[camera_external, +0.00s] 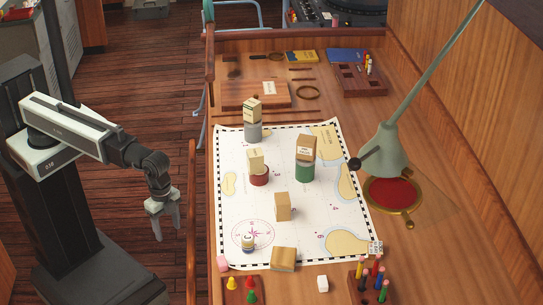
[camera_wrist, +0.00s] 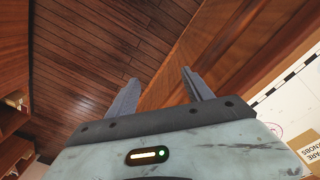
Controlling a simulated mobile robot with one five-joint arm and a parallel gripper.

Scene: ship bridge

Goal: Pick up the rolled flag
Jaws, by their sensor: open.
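My gripper (camera_external: 168,232) hangs with its fingers pointing down, left of the chart table and apart from it. In the wrist view, my gripper (camera_wrist: 157,82) has its two fingers apart with nothing between them, above the plank floor and the table's wooden side. No thing is plainly a rolled flag. Several slim coloured upright pieces (camera_external: 380,275), yellow, red, blue and green, stand in a dark wooden holder (camera_external: 357,293) at the table's front right. Smaller red, yellow and white pieces (camera_external: 368,65) stand in a tray at the back right. I cannot tell whether any is the flag.
A chart (camera_external: 240,140) covers the middle, bearing blocks and cylinders, some stacked. A desk lamp (camera_external: 385,150) overhangs its right side. A raised wooden edge (camera_external: 191,215) runs along the table's left. The red, yellow and green cones (camera_external: 250,285) stand at the front left.

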